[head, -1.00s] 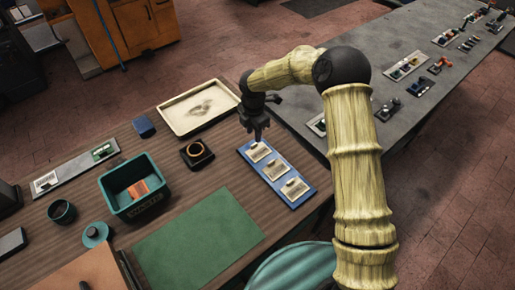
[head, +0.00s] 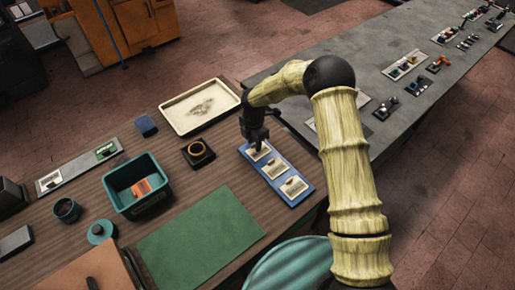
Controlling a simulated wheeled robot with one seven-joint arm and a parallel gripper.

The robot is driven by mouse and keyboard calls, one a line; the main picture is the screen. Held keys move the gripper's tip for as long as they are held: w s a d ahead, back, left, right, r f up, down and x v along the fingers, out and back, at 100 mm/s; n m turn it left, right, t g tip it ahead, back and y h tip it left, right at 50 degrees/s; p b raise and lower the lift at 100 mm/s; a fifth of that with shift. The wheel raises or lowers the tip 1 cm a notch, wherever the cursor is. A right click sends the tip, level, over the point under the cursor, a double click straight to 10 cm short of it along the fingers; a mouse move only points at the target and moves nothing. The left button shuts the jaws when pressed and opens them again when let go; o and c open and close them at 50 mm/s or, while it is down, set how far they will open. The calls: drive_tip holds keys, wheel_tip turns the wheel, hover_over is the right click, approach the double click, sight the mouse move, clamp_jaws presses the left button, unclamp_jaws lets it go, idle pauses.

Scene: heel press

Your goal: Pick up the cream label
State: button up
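A blue tray (head: 295,200) on the wooden table holds three cream labels in a row: a far label (head: 256,153), a middle label (head: 274,170) and a near label (head: 293,187). Each label shows a small dark mark. My gripper (head: 257,146) points down over the far label at the tray's far end. Its fingertips are at or just above that label; I cannot tell whether they touch it. The fingers are small and dark here, and whether they are open or shut does not show. The gripper partly hides the far label.
A cream tray (head: 200,106) and a dark round-topped block (head: 198,154) lie left of my gripper. A green bin (head: 134,199) holds an orange item. A green mat (head: 200,236) lies in front. A grey bench (head: 400,50) with several parts adjoins at right.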

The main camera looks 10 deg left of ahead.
drive_tip(key=shift+c, duration=0.4)
clamp_jaws()
wheel_tip(320, 180, up, 10)
drive_tip(key=b, duration=0.3)
drive_tip(key=shift+w+d, duration=0.1)
drive_tip(key=shift+d, duration=0.05)
idle(0.6)
